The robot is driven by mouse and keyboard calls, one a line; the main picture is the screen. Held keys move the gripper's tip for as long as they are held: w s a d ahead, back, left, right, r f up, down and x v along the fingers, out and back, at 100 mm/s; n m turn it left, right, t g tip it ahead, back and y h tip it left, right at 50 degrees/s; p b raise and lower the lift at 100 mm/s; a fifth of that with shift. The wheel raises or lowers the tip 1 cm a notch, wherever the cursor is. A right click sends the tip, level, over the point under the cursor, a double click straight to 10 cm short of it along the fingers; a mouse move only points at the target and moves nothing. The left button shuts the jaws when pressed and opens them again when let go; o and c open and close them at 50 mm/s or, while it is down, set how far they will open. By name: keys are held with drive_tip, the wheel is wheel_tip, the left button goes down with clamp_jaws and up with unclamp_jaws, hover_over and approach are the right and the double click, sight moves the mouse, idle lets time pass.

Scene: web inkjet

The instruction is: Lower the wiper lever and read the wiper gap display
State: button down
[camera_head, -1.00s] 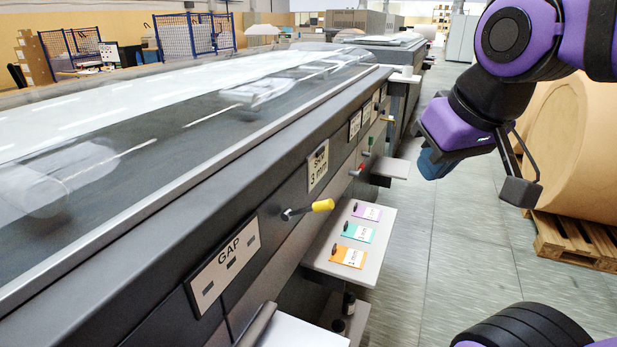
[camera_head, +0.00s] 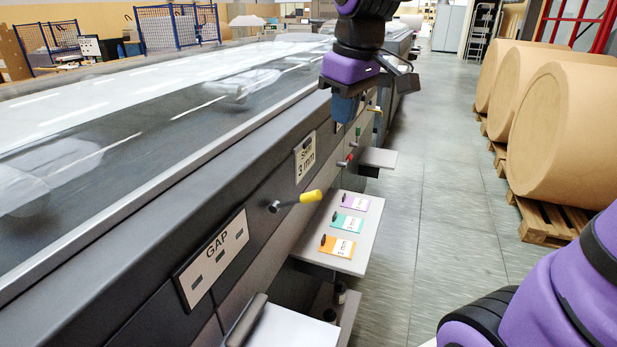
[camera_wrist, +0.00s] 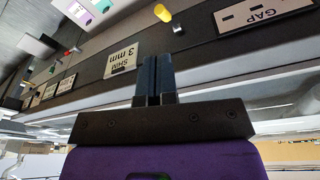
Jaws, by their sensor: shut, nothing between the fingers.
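The lever with a yellow handle (camera_head: 311,197) sticks out from the side of the long dark machine, its handle nearly level and tilted slightly up. It also shows at the top of the wrist view (camera_wrist: 162,13). The white GAP plate (camera_head: 213,258) is left of and below it, with small dark windows; I cannot read any value there. The plate also shows at the wrist view's top right (camera_wrist: 262,14). My gripper (camera_head: 344,108) is shut and empty, beyond and above the lever, by the machine's side. Its blue fingertips (camera_wrist: 153,62) are together, apart from the lever.
A "SHIM 3 mm" plate (camera_head: 306,157) sits beyond the lever. A shelf (camera_head: 318,259) with purple, teal and orange tags juts out below it. A red knob (camera_head: 347,161) is farther along. Large paper rolls (camera_head: 566,145) stand on pallets at right; the aisle floor (camera_head: 440,210) is clear.

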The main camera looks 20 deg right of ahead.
drive_tip(key=w+a+f+n+g+y, duration=0.1)
drive_tip(key=w+a+f+n+g, duration=0.1)
drive_tip(key=w, duration=0.9)
wheel_tip(320, 180, down, 2)
drive_tip(key=shift+a+n, duration=0.15)
drive_tip(key=shift+n, duration=0.65)
drive_tip(key=shift+s, duration=0.1)
hover_over(309, 193)
drive_tip(key=w, duration=0.3)
wheel_tip(309, 193, down, 10)
drive_tip(key=f, duration=0.1)
drive_tip(key=s+f, duration=0.1)
drive_tip(key=shift+s+f, duration=0.5)
drive_tip(key=shift+f, duration=0.15)
drive_tip(key=shift+d+f, duration=0.1)
drive_tip(key=shift+d, duration=0.15)
